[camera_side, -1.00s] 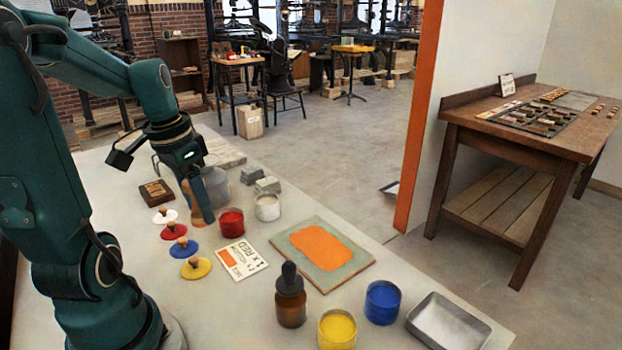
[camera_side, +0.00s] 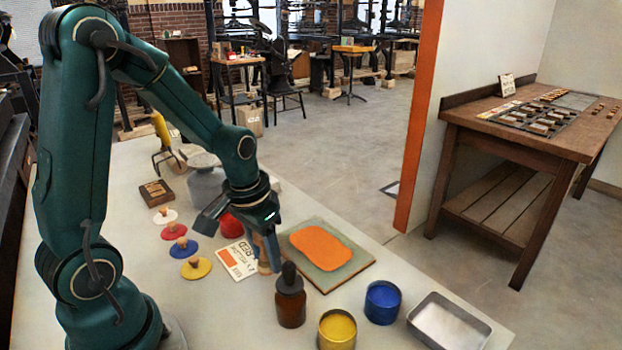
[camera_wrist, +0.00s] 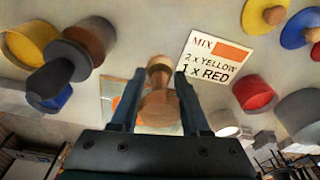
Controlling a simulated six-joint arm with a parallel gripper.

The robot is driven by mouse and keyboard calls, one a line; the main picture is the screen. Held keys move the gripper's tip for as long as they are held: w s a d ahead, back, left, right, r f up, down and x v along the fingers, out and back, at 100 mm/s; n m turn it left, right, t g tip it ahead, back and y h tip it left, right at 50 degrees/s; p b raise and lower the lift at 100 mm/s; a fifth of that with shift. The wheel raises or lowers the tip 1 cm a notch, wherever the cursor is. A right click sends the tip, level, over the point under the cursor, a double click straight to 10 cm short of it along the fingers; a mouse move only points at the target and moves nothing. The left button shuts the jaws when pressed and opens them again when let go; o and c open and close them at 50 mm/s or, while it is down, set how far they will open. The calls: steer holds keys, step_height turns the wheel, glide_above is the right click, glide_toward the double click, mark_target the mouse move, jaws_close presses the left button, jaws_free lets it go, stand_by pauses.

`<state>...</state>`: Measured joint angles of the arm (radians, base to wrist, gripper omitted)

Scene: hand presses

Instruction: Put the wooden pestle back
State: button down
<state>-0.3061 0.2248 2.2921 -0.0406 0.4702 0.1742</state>
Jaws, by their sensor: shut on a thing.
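The wooden pestle (camera_wrist: 159,85) is between my gripper's two fingers (camera_wrist: 157,88) in the wrist view, with its wide end toward the camera. My gripper (camera_side: 266,250) is shut on it. In the side view the pestle's lower end (camera_side: 264,267) shows below the fingers, between the mix card (camera_side: 238,258) and the slab with the orange patch (camera_side: 320,247). I cannot tell whether it touches the table. A grey pot (camera_side: 204,184) stands farther back, partly behind my arm.
A brown dropper bottle (camera_side: 290,300) stands close in front of my gripper. Yellow (camera_side: 337,330) and blue (camera_side: 382,302) ink jars and a metal tray (camera_side: 448,322) are at the front right. Several knobbed lids (camera_side: 197,268) lie left. A red jar (camera_side: 231,226) is partly hidden.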

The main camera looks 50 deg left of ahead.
mark_target(255, 238)
steer(key=shift+f, duration=1.2)
steer(key=shift+f, duration=0.15)
steer(key=shift+c, duration=1.9)
jaws_free()
steer(key=r, duration=0.4)
steer(key=s+r, duration=0.1)
steer(key=r, duration=0.7)
steer(key=shift+s+d, duration=0.15)
steer(key=shift+s, duration=0.25)
steer(key=shift+s+d+r, duration=0.2)
steer(key=shift+d+r, duration=0.05)
steer(key=s+d+r+m+t, duration=0.2)
steer(key=s+d+t, duration=0.1)
steer(key=s+d, duration=0.3)
steer(key=shift+s+d+t, duration=0.15)
steer(key=shift+t, duration=0.25)
